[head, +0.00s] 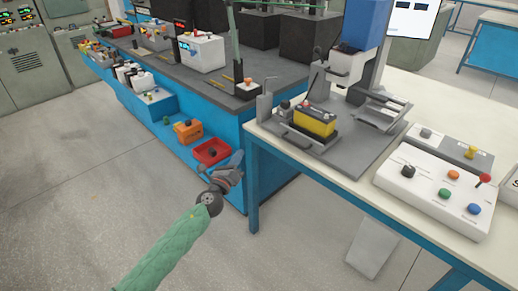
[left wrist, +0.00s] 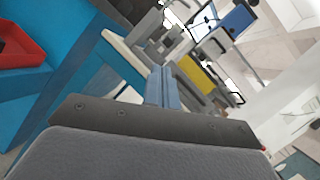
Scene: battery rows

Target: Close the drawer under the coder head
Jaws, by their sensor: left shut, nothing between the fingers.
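The coder head (head: 347,66) is a pale block on a blue column at the back of the right-hand table. A grey drawer (head: 308,141) sits out in front of it, with a yellow and black battery (head: 314,120) on it. A grey upright piece (head: 264,108) stands at the drawer's left end, near the table corner. The battery also shows in the left wrist view (left wrist: 195,74). My left gripper (head: 234,164) is shut and empty, below and left of the table corner, apart from the drawer. Its fingers (left wrist: 158,86) point towards the table in the left wrist view. My right gripper is out of view.
A white control box (head: 435,190) with coloured knobs stands at the table's right. A blue bench (head: 225,93) is left of the table; its low shelf holds a red tray (head: 211,151) close to my left gripper and an orange bin (head: 188,131). The floor at left is clear.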

